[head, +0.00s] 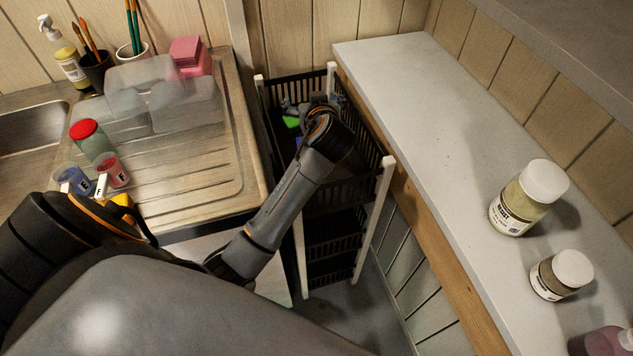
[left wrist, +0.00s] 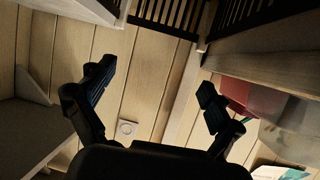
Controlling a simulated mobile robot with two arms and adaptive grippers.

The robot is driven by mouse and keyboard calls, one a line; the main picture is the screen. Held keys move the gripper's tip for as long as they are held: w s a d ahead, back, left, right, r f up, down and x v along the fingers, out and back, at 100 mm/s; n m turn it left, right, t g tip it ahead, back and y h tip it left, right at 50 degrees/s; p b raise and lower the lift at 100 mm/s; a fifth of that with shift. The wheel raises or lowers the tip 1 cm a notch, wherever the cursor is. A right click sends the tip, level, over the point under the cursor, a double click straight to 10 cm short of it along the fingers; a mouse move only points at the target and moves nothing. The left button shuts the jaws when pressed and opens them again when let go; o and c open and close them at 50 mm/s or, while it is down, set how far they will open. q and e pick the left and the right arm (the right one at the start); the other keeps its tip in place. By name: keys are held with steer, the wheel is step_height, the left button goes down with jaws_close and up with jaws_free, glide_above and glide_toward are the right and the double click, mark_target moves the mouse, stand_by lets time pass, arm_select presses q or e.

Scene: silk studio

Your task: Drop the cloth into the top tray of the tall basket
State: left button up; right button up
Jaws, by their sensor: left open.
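The tall basket (head: 385,178) is a black slatted rack with white posts, standing between the sink unit and the pale counter. My left arm reaches over its top tray (head: 297,88). My left gripper (head: 312,103) is over the far part of that tray, partly hidden by my wrist. In the left wrist view the left gripper (left wrist: 155,95) is open, with nothing between its fingers. A bright green patch (head: 291,122) and a dark blue patch show inside the top tray, below my gripper; I cannot tell if they are the cloth. My right gripper is not in view.
The steel drainboard (head: 215,150) at left holds clear tubs (head: 185,103), pink blocks (head: 190,55) and small jars. Two labelled jars (head: 525,200) (head: 560,275) stand on the pale counter (head: 420,90) at right. The plank wall is close behind the basket.

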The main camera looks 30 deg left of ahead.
arm_select(q)
steer(key=v, duration=1.2)
